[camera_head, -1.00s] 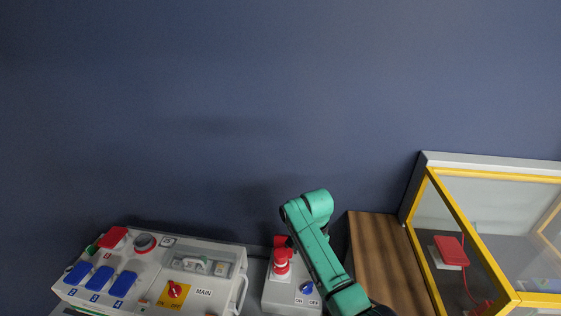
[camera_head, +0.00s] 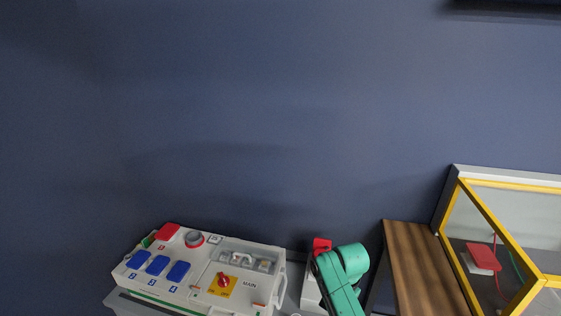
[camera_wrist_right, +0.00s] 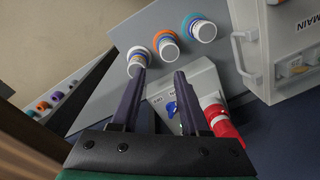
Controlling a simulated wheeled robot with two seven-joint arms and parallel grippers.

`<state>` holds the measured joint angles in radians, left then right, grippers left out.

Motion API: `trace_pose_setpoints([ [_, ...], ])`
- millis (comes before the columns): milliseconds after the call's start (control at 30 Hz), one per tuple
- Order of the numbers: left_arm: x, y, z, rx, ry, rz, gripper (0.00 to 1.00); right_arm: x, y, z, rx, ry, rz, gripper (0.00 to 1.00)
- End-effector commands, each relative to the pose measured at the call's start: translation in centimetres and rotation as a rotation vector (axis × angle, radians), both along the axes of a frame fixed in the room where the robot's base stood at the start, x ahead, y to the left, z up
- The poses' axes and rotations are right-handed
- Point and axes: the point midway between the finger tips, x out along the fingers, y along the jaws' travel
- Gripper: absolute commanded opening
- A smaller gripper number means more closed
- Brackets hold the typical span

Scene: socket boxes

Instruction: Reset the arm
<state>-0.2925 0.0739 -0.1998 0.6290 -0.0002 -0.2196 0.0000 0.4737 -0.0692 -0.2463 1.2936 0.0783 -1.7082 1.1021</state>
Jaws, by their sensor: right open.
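My right arm, with green links (camera_head: 342,278), rises from the bottom edge in the head view and covers part of a small grey switch box. My right gripper (camera_wrist_right: 158,74) shows in the right wrist view. Its two dark fingers are apart with nothing held between them. Beyond the fingers, the small switch box (camera_wrist_right: 205,78) has a blue knob and a red-and-white part (camera_wrist_right: 218,118) close by the right finger. Whether the finger touches it I cannot tell. My left gripper is not in view.
A grey socket box (camera_head: 205,293) with blue and red covers stands at lower left. A wooden block (camera_head: 415,265) and a yellow-framed glass case (camera_head: 497,215) stand at right. Several round coloured sockets (camera_wrist_right: 168,46) show in the wrist view. A blue wall (camera_head: 250,110) fills the back.

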Motion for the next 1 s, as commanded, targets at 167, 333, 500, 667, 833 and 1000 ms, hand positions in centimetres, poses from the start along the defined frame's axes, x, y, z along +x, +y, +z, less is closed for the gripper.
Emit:
trace_pose_setpoints([
  [167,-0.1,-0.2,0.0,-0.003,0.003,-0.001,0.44,-3.5,-1.4,-1.8,0.005,-0.048,0.163,0.45],
  [333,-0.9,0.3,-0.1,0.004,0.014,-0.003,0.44,-7.7,-3.3,-2.4,-0.014,-0.109,0.354,0.45],
  [500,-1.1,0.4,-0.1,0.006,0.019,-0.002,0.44,-12.1,-5.1,-1.8,-0.057,-0.168,0.553,0.45],
  [667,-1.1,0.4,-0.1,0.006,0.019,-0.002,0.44,-15.6,-6.4,-0.3,-0.105,-0.212,0.720,0.45],
  [833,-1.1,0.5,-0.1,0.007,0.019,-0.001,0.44,-18.4,-7.4,1.5,-0.156,-0.245,0.870,0.45],
  [1000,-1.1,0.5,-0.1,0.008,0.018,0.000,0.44,-20.7,-8.1,3.6,-0.202,-0.268,1.001,0.45],
])
